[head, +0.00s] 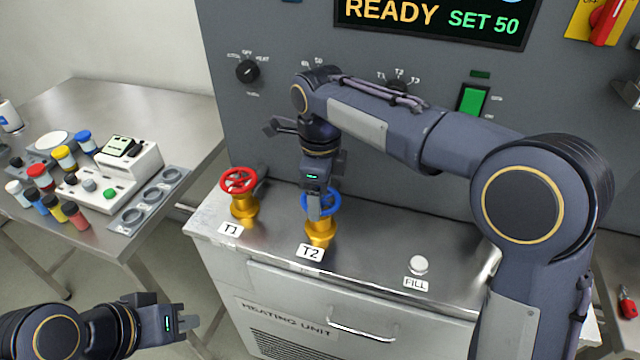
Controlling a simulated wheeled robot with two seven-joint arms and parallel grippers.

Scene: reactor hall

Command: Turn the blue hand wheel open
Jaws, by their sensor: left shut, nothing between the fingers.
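The blue hand wheel (334,204) sits on a yellow valve body (320,233) behind the T2 label (310,251), on the steel top of the heating unit. My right gripper (315,208) points down from above, with its fingers at the left part of the blue wheel and hiding some of it. Whether the fingers grip the rim is not clear. My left gripper (190,323) is low at the left, in front of the unit, shut and empty, away from the wheel.
A red hand wheel (239,180) on a yellow valve stands left, by the T1 label (230,229). A white FILL knob (419,265) is at right. The control panel (290,120) rises behind. A side table (75,95) holds coloured vials and a white device.

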